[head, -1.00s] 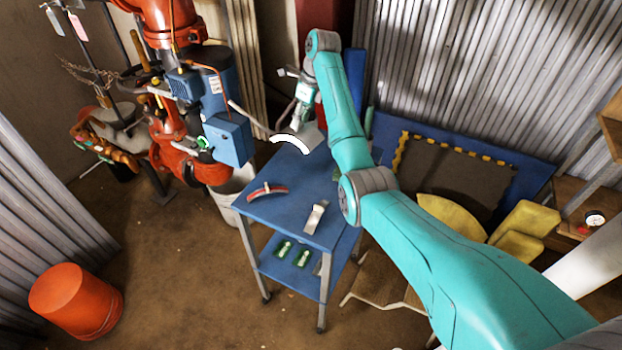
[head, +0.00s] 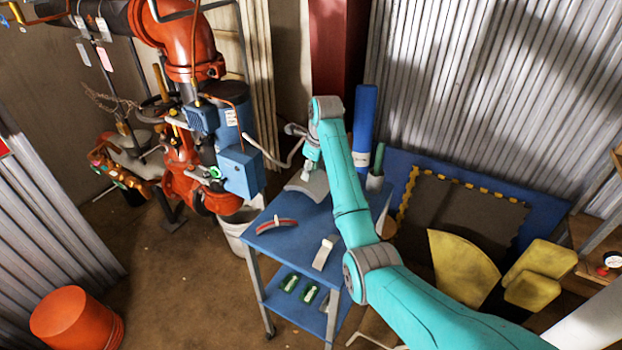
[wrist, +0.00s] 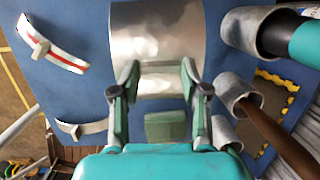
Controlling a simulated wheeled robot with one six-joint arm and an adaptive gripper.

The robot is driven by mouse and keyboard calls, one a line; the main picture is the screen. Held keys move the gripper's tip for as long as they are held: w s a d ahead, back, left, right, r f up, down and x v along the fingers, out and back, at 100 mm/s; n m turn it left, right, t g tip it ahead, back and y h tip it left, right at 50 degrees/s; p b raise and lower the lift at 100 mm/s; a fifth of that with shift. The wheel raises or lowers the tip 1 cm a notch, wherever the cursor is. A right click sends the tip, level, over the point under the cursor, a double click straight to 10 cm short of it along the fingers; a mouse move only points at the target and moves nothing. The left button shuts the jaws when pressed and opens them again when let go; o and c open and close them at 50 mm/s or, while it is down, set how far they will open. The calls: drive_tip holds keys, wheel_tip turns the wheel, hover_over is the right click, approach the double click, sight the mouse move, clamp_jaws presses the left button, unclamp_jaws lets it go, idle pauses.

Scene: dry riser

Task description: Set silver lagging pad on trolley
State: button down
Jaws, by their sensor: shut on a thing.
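The silver lagging pad (head: 311,185) is a curved, shiny sheet at the far end of the blue trolley (head: 292,238). In the wrist view the pad (wrist: 157,35) lies over the blue trolley top (wrist: 88,100). My gripper (head: 306,172) comes down on the pad from above, and its fingers (wrist: 158,72) are shut on the pad's near edge. The pad is over the trolley top or very close to it; I cannot tell whether it touches. My arm hides part of the trolley's right side.
A red-striped curved piece (head: 275,225) and a pale strip (head: 325,252) lie on the trolley top. Green packs (head: 290,283) are on the lower shelf. Tube holders (wrist: 238,92) with handles stand along one side. Orange pipework with a blue box (head: 241,170) stands left.

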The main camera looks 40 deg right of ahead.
sight(311, 178)
drive_tip(key=shift+f, duration=1.7)
drive_tip(key=shift+f, duration=0.1)
drive_tip(key=c, duration=0.6)
unclamp_jaws()
